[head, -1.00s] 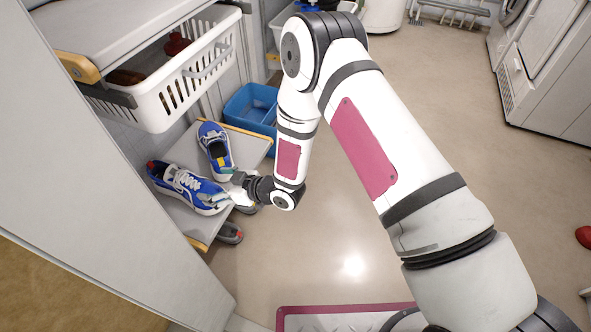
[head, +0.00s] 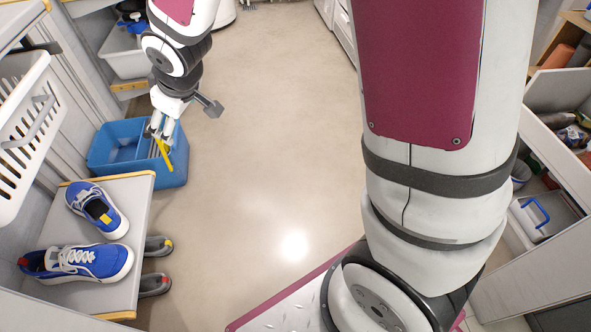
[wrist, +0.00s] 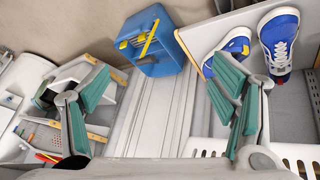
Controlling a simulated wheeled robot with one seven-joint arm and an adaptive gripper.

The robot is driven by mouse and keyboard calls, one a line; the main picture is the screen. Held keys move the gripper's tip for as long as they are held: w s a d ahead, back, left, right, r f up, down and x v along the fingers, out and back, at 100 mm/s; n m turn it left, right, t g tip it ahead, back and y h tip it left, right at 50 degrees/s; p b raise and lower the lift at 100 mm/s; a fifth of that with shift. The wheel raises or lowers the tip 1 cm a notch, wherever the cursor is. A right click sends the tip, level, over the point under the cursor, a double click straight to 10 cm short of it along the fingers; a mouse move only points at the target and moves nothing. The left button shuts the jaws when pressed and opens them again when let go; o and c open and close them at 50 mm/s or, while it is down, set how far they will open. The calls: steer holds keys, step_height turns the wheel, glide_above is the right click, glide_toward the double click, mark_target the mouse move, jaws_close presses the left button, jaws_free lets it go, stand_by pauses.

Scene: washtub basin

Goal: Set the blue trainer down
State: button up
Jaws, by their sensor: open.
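Two blue trainers with white soles lie on a grey shelf (head: 160,192) at the left in the head view. The nearer blue trainer (head: 78,262) points its toe to the right. The other blue trainer (head: 98,208) lies just behind it. Both also show at the upper right in the wrist view, one at the far right (wrist: 280,38) and one partly behind a finger (wrist: 236,46). My gripper (head: 185,104) is beyond the shelf, over the blue tub, apart from both trainers. In the wrist view its teal-padded fingers (wrist: 158,110) are spread wide with nothing between them.
A blue tub (head: 112,150) with a yellow-handled item stands behind the shelf. A white basket (head: 28,130) is at the left. Grey shoes (head: 155,284) sit below the shelf. An open drawer (head: 545,130) is at the right. The middle floor is clear.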

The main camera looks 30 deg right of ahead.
steer(key=s+d+r+m+g+h, duration=0.1)
steer(key=s+d+r+m, duration=0.1)
steer(key=s+d+r, duration=0.4)
steer(key=s+d+r+m+g+h, duration=0.1)
steer(key=s+d+r+m, duration=0.2)
steer(key=s, duration=0.5)
steer(key=s+d+r+m+g, duration=0.1)
steer(key=s+g, duration=0.1)
steer(key=s, duration=1)
steer(key=s+d+r+m+g, duration=0.1)
steer(key=s+d+m+g, duration=0.1)
steer(key=s, duration=1)
steer(key=shift+d+r, duration=0.25)
steer(key=shift+d, duration=0.05)
step_height(320, 180, up, 36)
steer(key=t+p, duration=0.4)
steer(key=p, duration=3)
steer(key=shift+d+n, duration=0.2)
steer(key=shift+n, duration=0.1)
steer(key=shift+w, duration=0.1)
